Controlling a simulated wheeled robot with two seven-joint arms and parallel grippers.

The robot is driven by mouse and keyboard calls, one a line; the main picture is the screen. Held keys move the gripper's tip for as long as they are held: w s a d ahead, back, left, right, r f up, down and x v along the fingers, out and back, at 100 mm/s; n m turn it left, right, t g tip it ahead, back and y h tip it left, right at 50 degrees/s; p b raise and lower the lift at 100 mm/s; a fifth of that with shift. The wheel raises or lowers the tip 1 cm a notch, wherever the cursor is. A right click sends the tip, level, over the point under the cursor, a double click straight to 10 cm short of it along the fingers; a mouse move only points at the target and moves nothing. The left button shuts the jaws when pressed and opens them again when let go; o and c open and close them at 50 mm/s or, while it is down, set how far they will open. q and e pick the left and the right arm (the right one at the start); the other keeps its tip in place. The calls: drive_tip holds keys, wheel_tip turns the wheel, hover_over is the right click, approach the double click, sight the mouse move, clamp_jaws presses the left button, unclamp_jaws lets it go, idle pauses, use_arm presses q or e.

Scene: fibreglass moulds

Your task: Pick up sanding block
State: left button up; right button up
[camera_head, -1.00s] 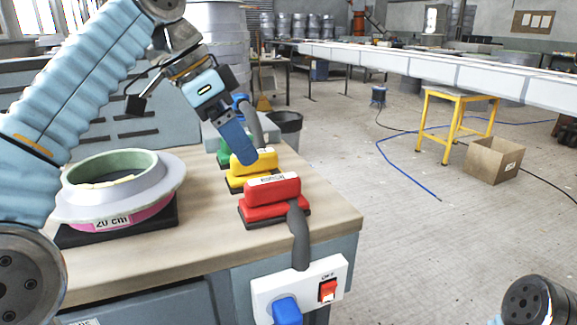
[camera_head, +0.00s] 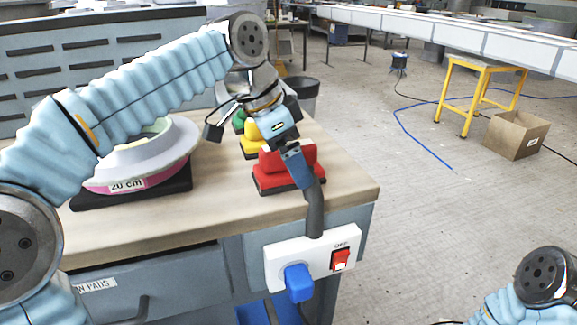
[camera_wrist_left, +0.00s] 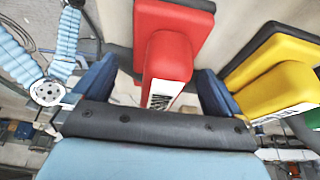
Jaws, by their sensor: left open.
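A red sanding block (camera_head: 268,177) with a dark base lies on the wooden bench near its front right corner. My left gripper (camera_head: 296,166) is over it in the head view and hides part of it. In the left wrist view the gripper (camera_wrist_left: 154,90) is open, with one blue finger on each side of the raised grip of the red block (camera_wrist_left: 168,55). I cannot tell whether the fingers touch it. A yellow block (camera_head: 254,141) and a green block (camera_head: 239,121), partly hidden, stand behind it. My right gripper is out of view.
A ring-shaped mould (camera_head: 150,155) marked 20 cm sits on a black pad (camera_head: 140,192) at left. A dark grey hose (camera_head: 315,212) runs by the bench edge above a white socket strip (camera_head: 318,255). Open floor (camera_head: 450,230) lies to the right.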

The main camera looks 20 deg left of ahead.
use_arm(q)
drive_tip(key=shift+w+d+f, duration=0.15)
drive_tip(key=shift+d+f, duration=0.05)
drive_tip(key=shift+f, duration=0.45)
drive_tip(key=c, duration=1.2)
drive_tip(key=shift+r, duration=0.1)
drive_tip(key=shift+c, duration=0.2)
drive_tip(key=shift+r, duration=0.5)
drive_tip(key=s+d+r, duration=0.3)
drive_tip(key=s+r, duration=0.9)
drive_tip(key=s, duration=0.1)
drive_tip(key=shift+s, duration=0.35)
